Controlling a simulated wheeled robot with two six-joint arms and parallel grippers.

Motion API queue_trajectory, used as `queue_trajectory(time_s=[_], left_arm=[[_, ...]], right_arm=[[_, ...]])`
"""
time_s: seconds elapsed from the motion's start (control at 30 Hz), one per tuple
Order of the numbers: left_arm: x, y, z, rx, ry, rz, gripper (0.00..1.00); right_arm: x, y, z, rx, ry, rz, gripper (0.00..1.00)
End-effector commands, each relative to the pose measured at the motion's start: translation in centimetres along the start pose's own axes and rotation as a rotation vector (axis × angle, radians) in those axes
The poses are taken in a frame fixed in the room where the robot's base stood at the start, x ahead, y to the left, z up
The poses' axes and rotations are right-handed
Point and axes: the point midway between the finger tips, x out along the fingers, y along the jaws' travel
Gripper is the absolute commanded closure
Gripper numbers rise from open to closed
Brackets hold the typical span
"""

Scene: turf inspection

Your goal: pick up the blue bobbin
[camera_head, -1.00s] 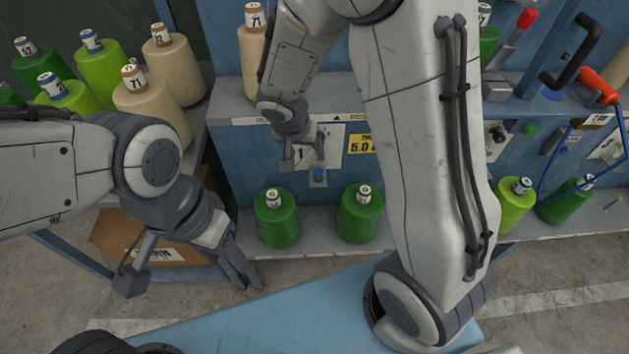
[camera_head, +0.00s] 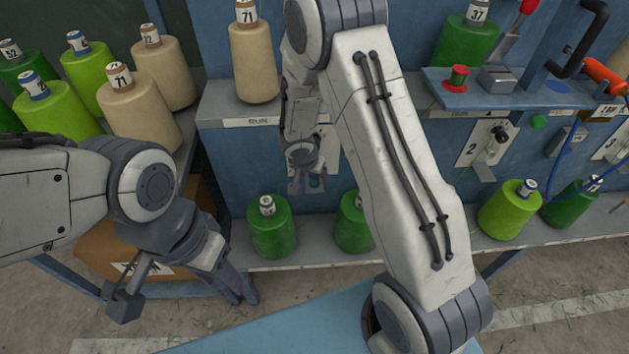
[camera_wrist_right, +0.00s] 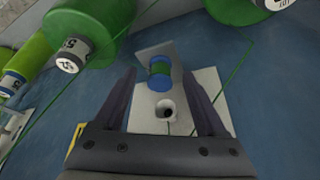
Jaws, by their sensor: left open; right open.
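The blue bobbin (camera_wrist_right: 160,74), with blue flanges and green thread, sits on a small metal bracket (camera_wrist_right: 143,49) on the pale station plate (camera_wrist_right: 202,90). In the right wrist view it shows between the tips of my right gripper (camera_wrist_right: 160,82), which is open and empty. In the head view the right gripper (camera_head: 308,187) points down in front of the plate and hides most of the bobbin (camera_head: 315,183). I cannot tell how much depth separates them. My left gripper (camera_head: 240,290) hangs open and empty at the lower left.
Green cones (camera_head: 271,228) stand on the lower shelf below the plate, one partly behind my right arm. A beige cone (camera_head: 253,60) stands on the ledge above. A red-flanged bobbin (camera_head: 458,78) stands on a blue shelf at right. A cardboard box (camera_head: 110,245) is at lower left.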

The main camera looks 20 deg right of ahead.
Motion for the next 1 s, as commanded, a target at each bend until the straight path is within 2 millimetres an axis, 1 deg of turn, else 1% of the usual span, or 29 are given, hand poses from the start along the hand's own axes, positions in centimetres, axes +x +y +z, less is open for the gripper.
queue_trajectory(time_s=[0.03,0.1,0.33,0.37,0.4,0.47,0.5,0.53,0.57,0.87,1.0], left_arm=[[0.22,-0.01,0.02,0.0,0.0,0.0,0.5],[0.26,-0.02,0.02,0.0,0.0,0.0,0.5],[0.23,-0.02,0.02,0.0,0.0,0.0,0.5],[0.23,-0.02,0.02,0.0,0.0,0.0,0.5],[0.23,-0.02,0.02,0.0,0.0,0.0,0.5],[0.23,-0.02,0.02,0.0,0.0,0.0,0.5],[0.23,-0.02,0.02,0.0,0.0,0.0,0.5],[0.23,-0.02,0.02,0.0,0.0,0.0,0.5],[0.23,-0.02,0.02,0.0,0.0,0.0,0.5],[0.27,-0.02,0.02,0.0,0.0,0.0,0.5],[0.53,-0.04,0.03,0.0,0.0,0.0,0.5]], right_arm=[[0.73,0.06,0.06,0.0,-0.001,0.002,0.26],[1.13,0.02,0.04,0.001,-0.001,0.001,0.26],[1.2,-0.02,-0.01,0.0,0.0,-0.001,0.26],[1.2,-0.02,-0.01,0.0,0.0,0.0,0.3],[1.19,-0.01,0.0,0.0,0.0,0.0,0.45],[1.19,-0.01,0.0,0.0,0.0,0.0,0.68],[1.18,-0.01,0.0,0.0,0.0,0.0,0.84],[1.18,-0.01,0.0,0.0,0.0,0.0,0.95],[1.18,-0.01,0.0,0.0,0.0,0.0,1.0],[1.11,-0.01,0.0,0.001,0.001,-0.001,1.0],[0.64,0.07,0.01,0.0,0.002,-0.002,1.0]])
